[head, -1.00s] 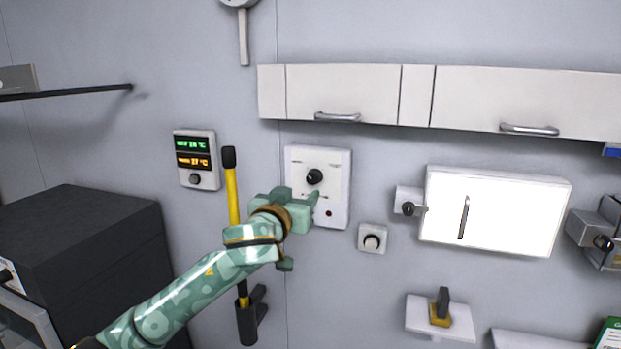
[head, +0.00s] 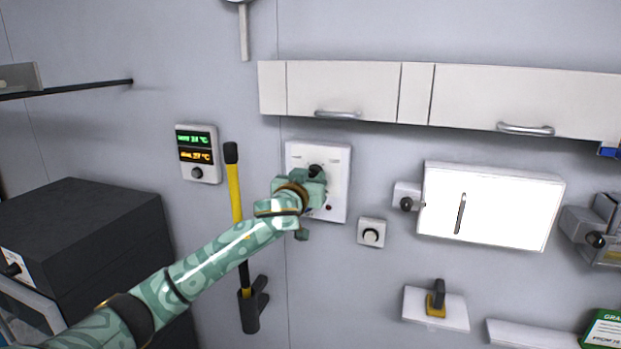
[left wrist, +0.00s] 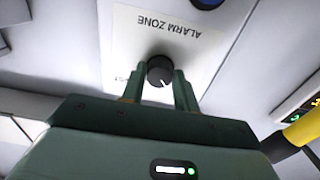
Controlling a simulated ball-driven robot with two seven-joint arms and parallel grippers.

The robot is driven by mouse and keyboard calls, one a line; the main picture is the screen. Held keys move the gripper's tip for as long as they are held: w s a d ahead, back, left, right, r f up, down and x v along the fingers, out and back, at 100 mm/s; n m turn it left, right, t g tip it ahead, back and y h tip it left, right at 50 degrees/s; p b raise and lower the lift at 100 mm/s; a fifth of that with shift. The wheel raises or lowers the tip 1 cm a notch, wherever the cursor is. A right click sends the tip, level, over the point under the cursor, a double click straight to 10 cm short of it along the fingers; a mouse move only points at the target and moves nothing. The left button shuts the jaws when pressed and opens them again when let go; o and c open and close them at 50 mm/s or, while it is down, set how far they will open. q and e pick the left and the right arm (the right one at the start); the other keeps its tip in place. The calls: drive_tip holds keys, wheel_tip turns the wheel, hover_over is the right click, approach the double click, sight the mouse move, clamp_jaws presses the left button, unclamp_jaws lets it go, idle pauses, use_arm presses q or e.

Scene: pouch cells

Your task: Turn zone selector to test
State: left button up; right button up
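The zone selector is a black knob (head: 316,170) on a white wall panel (head: 338,160). The left wrist view shows the knob (left wrist: 160,71) with a pale pointer mark, on the panel (left wrist: 190,50) lettered "ALARM ZONE", upside down there. The other position labels are mostly hidden. My left gripper (head: 318,180) is at the panel and covers part of it. In the left wrist view its two fingers (left wrist: 159,88) stand apart, one on each side of the knob. I cannot tell whether they touch it. My right gripper is in neither view.
A yellow-and-black bar (head: 234,190) stands left of the panel, close to my left forearm. A display box (head: 198,155) hangs further left. A small white dial box (head: 371,233) is right of the panel. Wall cupboards (head: 340,88) run above. A dark cabinet (head: 75,220) stands at left.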

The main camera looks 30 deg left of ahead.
use_arm(q)
drive_tip(key=shift+m, duration=0.5)
drive_tip(key=m, duration=0.8)
drive_tip(key=shift+a, duration=0.1)
drive_tip(key=m, duration=0.4)
drive_tip(key=shift+m, duration=0.4)
drive_tip(key=shift+r+m, duration=0.1)
drive_tip(key=shift+m, duration=1.9)
drive_tip(key=o, duration=1)
